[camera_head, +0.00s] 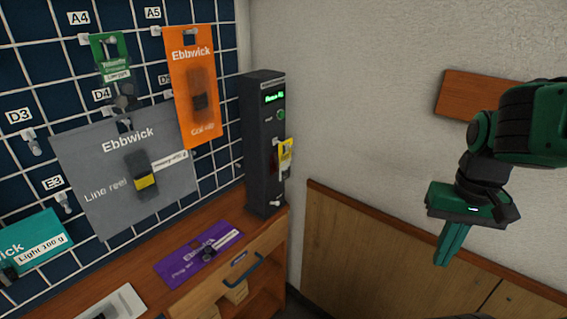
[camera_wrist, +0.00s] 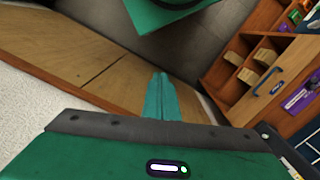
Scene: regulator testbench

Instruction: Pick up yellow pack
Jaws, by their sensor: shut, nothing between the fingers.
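A small yellow pack (camera_head: 285,150) hangs on the right side of a tall black device (camera_head: 262,130) with a lit green display. The device stands on the wooden counter at the corner. My gripper (camera_head: 442,258) is at the right of the head view, pointing down, well apart from the yellow pack. Its green fingers are together and empty. In the wrist view the shut fingertips (camera_wrist: 161,76) show near the middle. I cannot make out the yellow pack in the wrist view.
A pegboard holds an orange pack (camera_head: 200,125), a grey pack (camera_head: 105,195), a green pack (camera_head: 109,58) and a teal pack (camera_head: 45,237). A purple pack (camera_head: 190,258) lies on the counter above a drawer with a blue handle (camera_head: 243,268). A wood-panelled wall (camera_head: 370,255) lies right.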

